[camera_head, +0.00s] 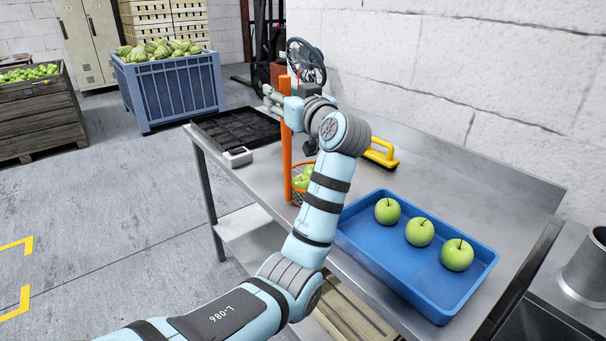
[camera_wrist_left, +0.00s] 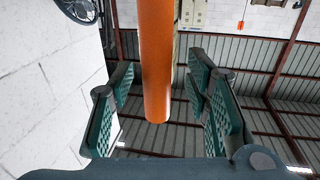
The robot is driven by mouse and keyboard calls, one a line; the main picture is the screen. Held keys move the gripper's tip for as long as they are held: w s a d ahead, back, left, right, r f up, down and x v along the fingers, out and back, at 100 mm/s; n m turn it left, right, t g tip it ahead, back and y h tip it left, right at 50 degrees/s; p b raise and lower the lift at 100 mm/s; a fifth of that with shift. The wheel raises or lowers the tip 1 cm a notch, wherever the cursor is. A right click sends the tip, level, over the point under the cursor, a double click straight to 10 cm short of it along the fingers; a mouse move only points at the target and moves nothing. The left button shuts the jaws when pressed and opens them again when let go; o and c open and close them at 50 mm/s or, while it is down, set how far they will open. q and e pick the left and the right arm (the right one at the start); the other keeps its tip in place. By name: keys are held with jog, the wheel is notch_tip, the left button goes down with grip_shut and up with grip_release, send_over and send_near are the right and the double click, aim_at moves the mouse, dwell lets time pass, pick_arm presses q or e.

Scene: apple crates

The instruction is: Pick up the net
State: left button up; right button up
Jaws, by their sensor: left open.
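The net has a long orange handle (camera_head: 286,150) that stands upright over the table. Its orange hoop and mesh (camera_head: 293,192) are at the bottom, with green apples (camera_head: 304,178) inside; my arm hides part of it. My left gripper (camera_head: 276,101) is at the upper part of the handle. In the left wrist view the orange handle (camera_wrist_left: 156,60) lies between the green-padded fingers, which are open with gaps on both sides. My right gripper is not in view.
A blue tray (camera_head: 345,238) with three green apples sits right of my arm. A black tray (camera_head: 215,122), a small grey device (camera_head: 238,157) and a yellow-handled tool (camera_head: 381,153) lie on the metal table (camera_head: 470,190). A white wall stands behind.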

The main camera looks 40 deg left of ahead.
pick_arm(q)
jog(key=shift+w+a+f, duration=0.25)
jog(key=shift+w+a, duration=0.1)
jog(key=shift+w, duration=0.15)
jog(key=shift+s+d+r, duration=0.15)
jog(key=shift+s+d, duration=0.05)
jog(key=c, duration=0.4)
grip_shut()
